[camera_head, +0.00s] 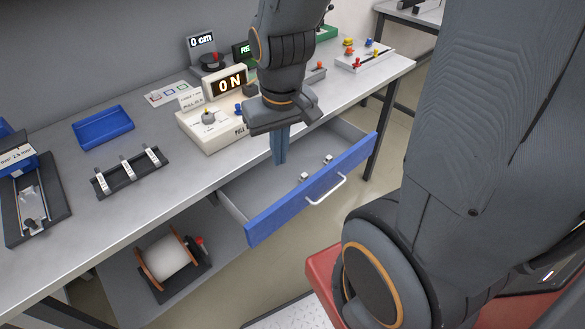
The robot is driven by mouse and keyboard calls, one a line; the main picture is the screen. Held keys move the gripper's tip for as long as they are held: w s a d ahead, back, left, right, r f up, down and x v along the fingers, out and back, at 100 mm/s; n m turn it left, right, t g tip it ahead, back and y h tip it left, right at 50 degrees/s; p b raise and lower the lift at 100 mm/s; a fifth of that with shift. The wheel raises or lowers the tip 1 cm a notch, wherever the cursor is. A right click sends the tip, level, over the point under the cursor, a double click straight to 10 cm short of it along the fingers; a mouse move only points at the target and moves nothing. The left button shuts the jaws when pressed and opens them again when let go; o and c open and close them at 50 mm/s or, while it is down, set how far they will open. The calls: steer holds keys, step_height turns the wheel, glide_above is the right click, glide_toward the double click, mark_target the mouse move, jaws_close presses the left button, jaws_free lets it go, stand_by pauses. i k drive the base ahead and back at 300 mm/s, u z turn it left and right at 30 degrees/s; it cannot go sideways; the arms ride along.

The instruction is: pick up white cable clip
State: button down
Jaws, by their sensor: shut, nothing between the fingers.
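A small white clip-like piece (304,176) lies on the floor of the open drawer, near the blue front. A second similar piece (328,159) lies to its right in the drawer. Both are too small to make out in detail. My gripper (280,160) points down over the drawer, to the left of both pieces. Its blue-grey fingers are together with nothing between them. Its fingertips look apart from both pieces, but their height above the drawer floor is hard to tell.
The drawer's blue front (315,190) with its white handle stands out from the grey table (165,205). A spool (167,258) sits below.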

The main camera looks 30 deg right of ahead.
mark_target(305, 177)
steer(key=u, duration=0.05)
steer(key=k, duration=1.15)
steer(key=z, duration=0.6)
steer(key=i, duration=1.2)
steer(key=z, duration=0.05)
